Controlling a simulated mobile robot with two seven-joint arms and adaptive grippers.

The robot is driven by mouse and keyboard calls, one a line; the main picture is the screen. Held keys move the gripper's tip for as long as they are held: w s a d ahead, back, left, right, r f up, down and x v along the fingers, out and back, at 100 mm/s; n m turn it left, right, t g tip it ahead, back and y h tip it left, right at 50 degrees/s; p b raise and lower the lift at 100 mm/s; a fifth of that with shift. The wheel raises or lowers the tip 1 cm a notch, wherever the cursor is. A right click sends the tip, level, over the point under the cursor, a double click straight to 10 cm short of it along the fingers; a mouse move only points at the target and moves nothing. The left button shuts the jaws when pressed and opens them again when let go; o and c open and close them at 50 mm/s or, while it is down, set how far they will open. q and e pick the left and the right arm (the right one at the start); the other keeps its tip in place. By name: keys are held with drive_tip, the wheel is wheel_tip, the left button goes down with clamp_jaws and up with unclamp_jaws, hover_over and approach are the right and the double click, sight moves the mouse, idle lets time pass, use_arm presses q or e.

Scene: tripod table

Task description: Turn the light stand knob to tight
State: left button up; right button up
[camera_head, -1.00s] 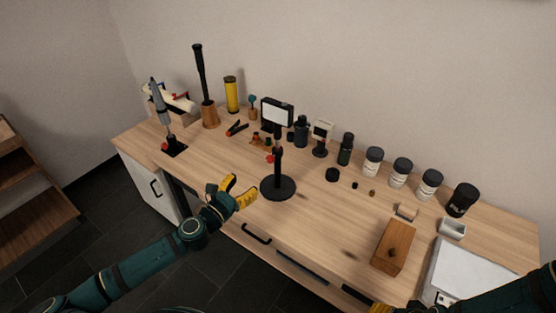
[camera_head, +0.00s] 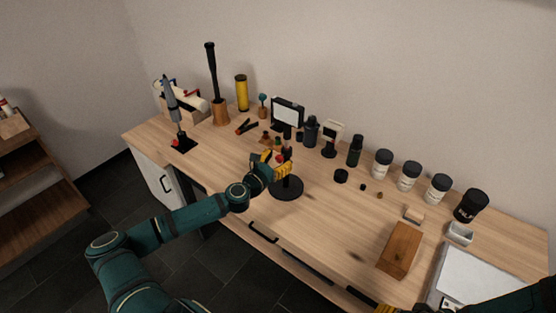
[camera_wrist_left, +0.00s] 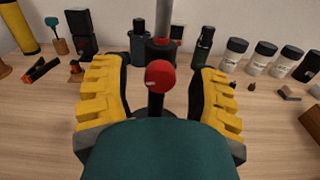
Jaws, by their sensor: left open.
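The light stand (camera_head: 287,190) has a round black base near the front middle of the table. My left gripper (camera_head: 280,165) is at its post and hides much of it in the head view. In the left wrist view, the red ball-ended knob (camera_wrist_left: 160,74) on a black stem sits between the two yellow fingers of my open left gripper (camera_wrist_left: 157,92). Gaps show on both sides of the knob. The stand's grey pole (camera_wrist_left: 164,18) rises behind it. Of my right gripper (camera_head: 362,308), only a yellow part shows at the bottom edge of the head view.
A monitor-like panel (camera_head: 288,112), dark bottles and several white jars with black lids (camera_head: 409,176) line the back. A wooden block (camera_head: 400,249) and a white tray (camera_head: 478,277) are at the right. The tabletop right of the stand's base is mostly clear.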

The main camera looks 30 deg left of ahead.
use_arm(q)
clamp_jaws()
use_arm(e)
drive_tip(key=shift+f, duration=0.15)
